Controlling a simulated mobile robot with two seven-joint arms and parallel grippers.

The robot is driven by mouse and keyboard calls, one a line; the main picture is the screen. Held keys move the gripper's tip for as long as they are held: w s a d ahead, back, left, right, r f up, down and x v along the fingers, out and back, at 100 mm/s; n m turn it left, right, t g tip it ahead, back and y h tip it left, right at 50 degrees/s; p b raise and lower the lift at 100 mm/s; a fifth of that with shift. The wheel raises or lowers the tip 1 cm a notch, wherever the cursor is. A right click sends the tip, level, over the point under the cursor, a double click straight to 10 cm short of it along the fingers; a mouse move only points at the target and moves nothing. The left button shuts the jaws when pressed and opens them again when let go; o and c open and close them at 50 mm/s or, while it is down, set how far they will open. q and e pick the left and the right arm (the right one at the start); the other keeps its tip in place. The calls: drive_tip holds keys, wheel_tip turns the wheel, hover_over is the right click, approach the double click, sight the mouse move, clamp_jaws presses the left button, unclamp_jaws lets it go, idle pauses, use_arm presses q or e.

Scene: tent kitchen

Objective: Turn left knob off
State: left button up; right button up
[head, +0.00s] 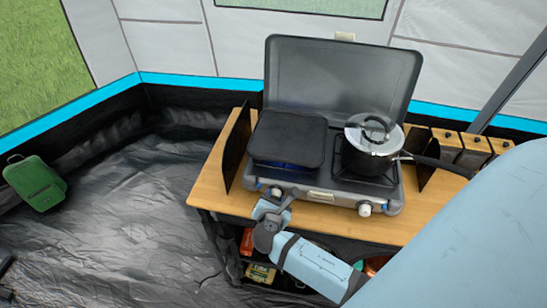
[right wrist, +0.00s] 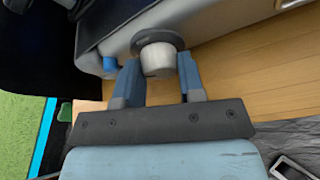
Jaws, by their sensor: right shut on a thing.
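The camping stove (head: 325,193) stands on a wooden table with its lid up. Its left knob (head: 276,192) is partly hidden by my right gripper (head: 275,202) in the head view. In the right wrist view the pale round left knob (right wrist: 157,60) sits between the two fingers of my right gripper (right wrist: 160,78), which is shut on it. The right knob (head: 364,209) is free. A black griddle (head: 287,138) covers the left burner, with a blue glow under its front edge. My left gripper is not in view.
A lidded pot (head: 371,150) stands on the right burner, its long handle pointing right. Wooden boxes (head: 474,152) stand at the table's right end. Items lie under the table (head: 225,199). A green case (head: 35,183) lies on the floor at left.

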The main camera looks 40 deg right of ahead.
idle(0.4)
drive_tip(key=o, duration=0.9)
drive_tip(key=shift+d, duration=0.1)
